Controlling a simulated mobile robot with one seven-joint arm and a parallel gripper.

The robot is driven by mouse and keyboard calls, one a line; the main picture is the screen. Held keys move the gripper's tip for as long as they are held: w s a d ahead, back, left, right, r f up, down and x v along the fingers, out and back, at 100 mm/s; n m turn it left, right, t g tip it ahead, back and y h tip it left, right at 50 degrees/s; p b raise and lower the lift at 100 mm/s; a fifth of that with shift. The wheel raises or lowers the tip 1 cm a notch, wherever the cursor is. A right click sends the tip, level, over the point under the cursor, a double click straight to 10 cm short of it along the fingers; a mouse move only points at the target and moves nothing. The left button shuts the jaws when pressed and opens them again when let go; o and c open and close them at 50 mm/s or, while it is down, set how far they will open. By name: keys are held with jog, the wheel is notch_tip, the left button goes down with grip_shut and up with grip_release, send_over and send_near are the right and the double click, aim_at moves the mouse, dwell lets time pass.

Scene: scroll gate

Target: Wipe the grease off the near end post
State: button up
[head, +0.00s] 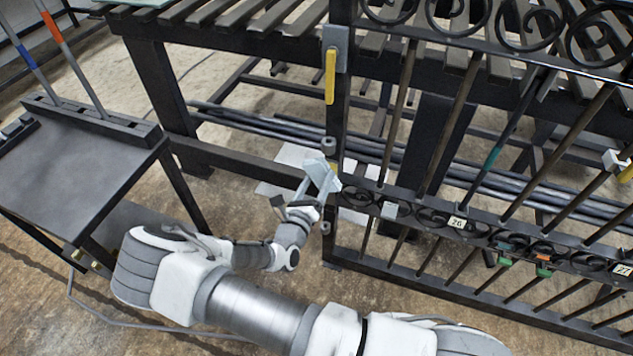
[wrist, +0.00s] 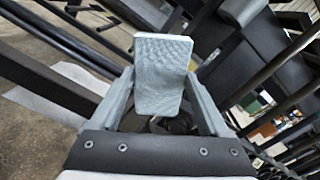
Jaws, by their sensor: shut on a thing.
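The gate's end post (head: 338,115) is a dark upright at the left end of the scrollwork gate in the head view. My gripper (head: 312,190) is low at this post, on its left side. It is shut on a pale blue-grey textured wiping pad (head: 320,174), which also shows between the fingers in the wrist view (wrist: 163,75). The pad overlaps the post in the head view; I cannot tell whether they touch. I cannot make out grease on the post; part of it is hidden behind the pad and gripper.
A yellow handle (head: 330,76) sticks out high on the post. The gate's bars and scrolls (head: 470,215) fill the right, with small numbered tags. A slatted rack (head: 220,165) stands behind. A dark cart (head: 75,150) with upright rods stands left, beyond open floor.

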aim_at(337, 173)
jog(key=shift+w+d, duration=0.15)
jog(key=shift+w, duration=0.15)
jog(key=shift+s+d+r+p, duration=0.1)
jog(key=shift+s+d+p, duration=0.15)
jog(key=shift+d+p, duration=0.3)
jog(key=shift+s+d+f+p, duration=0.1)
jog(key=shift+s+d+p, duration=0.15)
jog(key=shift+d+p, duration=0.35)
jog(key=shift+s+d+r+p, duration=0.1)
jog(key=shift+s+d+p, duration=0.2)
jog(key=shift+d, duration=0.4)
jog(key=shift+w, duration=0.1)
jog(key=shift+w+a, duration=0.35)
jog(key=shift+a, duration=0.4)
jog(key=shift+w+a, duration=0.35)
jog(key=shift+a, duration=0.4)
jog(key=shift+w+a, duration=0.2)
jog(key=shift+a, duration=0.2)
jog(key=shift+r, duration=0.25)
